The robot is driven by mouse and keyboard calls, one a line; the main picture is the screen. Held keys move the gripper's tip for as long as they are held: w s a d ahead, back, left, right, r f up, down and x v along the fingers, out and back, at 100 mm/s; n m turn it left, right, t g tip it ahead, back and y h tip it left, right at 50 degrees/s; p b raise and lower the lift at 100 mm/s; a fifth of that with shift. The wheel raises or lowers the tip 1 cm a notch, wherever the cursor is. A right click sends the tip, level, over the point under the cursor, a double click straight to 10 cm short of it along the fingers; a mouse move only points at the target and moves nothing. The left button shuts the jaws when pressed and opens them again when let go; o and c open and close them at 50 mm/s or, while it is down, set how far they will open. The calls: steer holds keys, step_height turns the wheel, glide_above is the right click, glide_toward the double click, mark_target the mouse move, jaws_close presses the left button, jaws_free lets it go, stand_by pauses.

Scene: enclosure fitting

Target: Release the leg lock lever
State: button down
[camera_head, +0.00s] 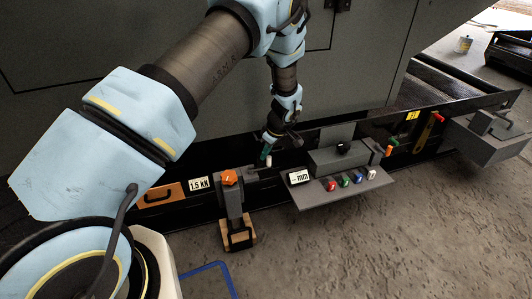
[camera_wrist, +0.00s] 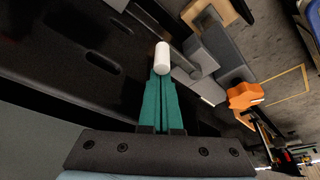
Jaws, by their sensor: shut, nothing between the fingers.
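A grey leg (camera_head: 232,200) stands at the front of the dark enclosure, with an orange knob (camera_head: 230,177) near its top. A short lever with a white cylindrical grip (camera_head: 269,161) sticks out from the leg's right side; I take it as the leg lock lever. My gripper (camera_head: 265,156) is over this grip. In the wrist view the teal fingers (camera_wrist: 161,80) are closed together, empty, with their tips right at the near end of the white grip (camera_wrist: 162,56). Whether they touch it I cannot tell. The leg (camera_wrist: 228,58) and orange knob (camera_wrist: 245,96) lie right of the fingers.
The leg's foot is on a wooden block (camera_head: 250,240). A grey panel (camera_head: 340,192) with several coloured knobs and an "mm" display (camera_head: 299,177) juts out to the right. A "1.5 kN" label (camera_head: 199,184) is left of the leg. Open floor lies in front.

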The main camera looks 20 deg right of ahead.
steer(key=shift+s, duration=0.1)
steer(key=s+a+m+g+h+p, duration=0.1)
steer(key=s+a+m+h+p, duration=0.4)
steer(key=m, duration=1.3)
steer(key=shift+s+a+g+p, duration=0.35)
steer(key=shift+s+p, duration=0.35)
steer(key=shift+p, duration=0.35)
steer(key=shift+a+m, duration=0.2)
steer(key=shift+m, duration=0.1)
steer(key=shift+r, duration=0.1)
